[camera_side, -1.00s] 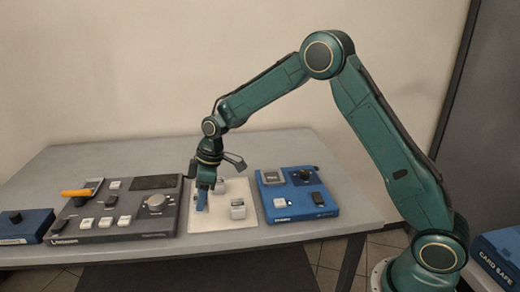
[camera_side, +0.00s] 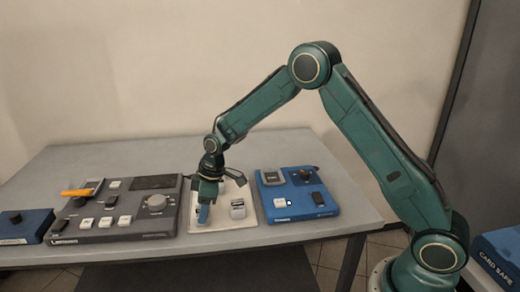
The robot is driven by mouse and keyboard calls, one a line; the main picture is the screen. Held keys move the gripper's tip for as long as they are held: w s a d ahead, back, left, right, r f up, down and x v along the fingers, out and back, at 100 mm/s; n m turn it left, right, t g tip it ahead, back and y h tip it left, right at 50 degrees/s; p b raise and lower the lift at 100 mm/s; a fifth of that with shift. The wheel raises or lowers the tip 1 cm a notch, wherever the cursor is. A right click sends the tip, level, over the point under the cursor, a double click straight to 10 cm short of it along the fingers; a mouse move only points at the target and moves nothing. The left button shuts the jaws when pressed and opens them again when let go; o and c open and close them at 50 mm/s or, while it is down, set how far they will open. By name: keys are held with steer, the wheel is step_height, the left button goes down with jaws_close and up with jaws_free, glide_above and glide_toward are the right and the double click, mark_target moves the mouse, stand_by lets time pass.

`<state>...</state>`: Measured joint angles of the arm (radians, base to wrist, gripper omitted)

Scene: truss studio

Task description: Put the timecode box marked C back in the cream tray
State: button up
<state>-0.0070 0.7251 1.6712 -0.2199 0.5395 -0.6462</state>
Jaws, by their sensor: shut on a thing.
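My gripper (camera_side: 204,208) points down over the left part of the cream tray (camera_side: 215,237), low near its surface. It is shut on a small blue box (camera_side: 203,214) between the fingers. Any letter on this box is too small to read, and I cannot tell whether it touches the tray. A small white-and-grey box (camera_side: 238,209) stands on the tray just right of my gripper. The back of the tray is partly hidden by my gripper.
A dark grey console (camera_side: 118,213) with an orange-handled item (camera_side: 77,192) lies left of the tray. A blue panel (camera_side: 298,194) with knobs lies close on the right. A blue box (camera_side: 25,226) sits at far left. The table's back (camera_side: 150,155) is clear.

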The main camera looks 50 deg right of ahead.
steer(key=o, duration=1.1)
steer(key=v, duration=1.2)
steer(key=shift+r, duration=0.15)
